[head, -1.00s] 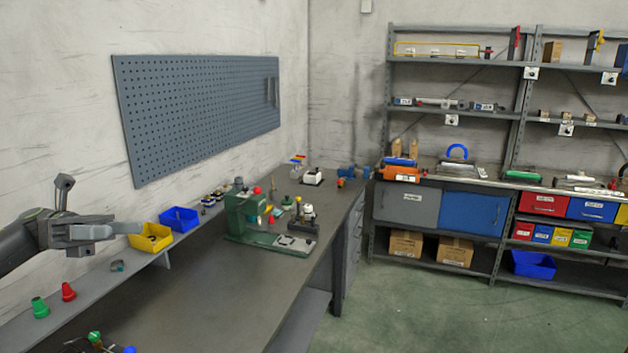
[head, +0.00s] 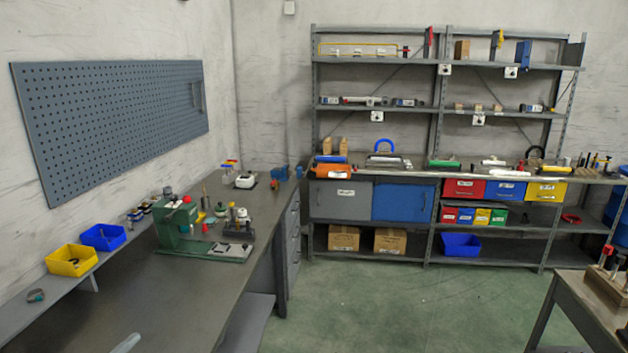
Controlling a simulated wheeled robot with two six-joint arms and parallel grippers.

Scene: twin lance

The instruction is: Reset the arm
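Neither of my grippers shows in the head view now. A small pale, rounded piece (head: 126,343) shows at the bottom edge over the workbench, and I cannot tell what it is. The grey workbench (head: 165,300) runs along the left wall. A green machine (head: 180,230) stands on it, with a dark fixture (head: 238,232) on its base plate.
A yellow bin (head: 71,261) and a blue bin (head: 103,237) sit on the ledge at left. A shelving rack (head: 434,140) stands at the back. Another table (head: 590,300) is at the right. The green floor (head: 400,310) between is clear.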

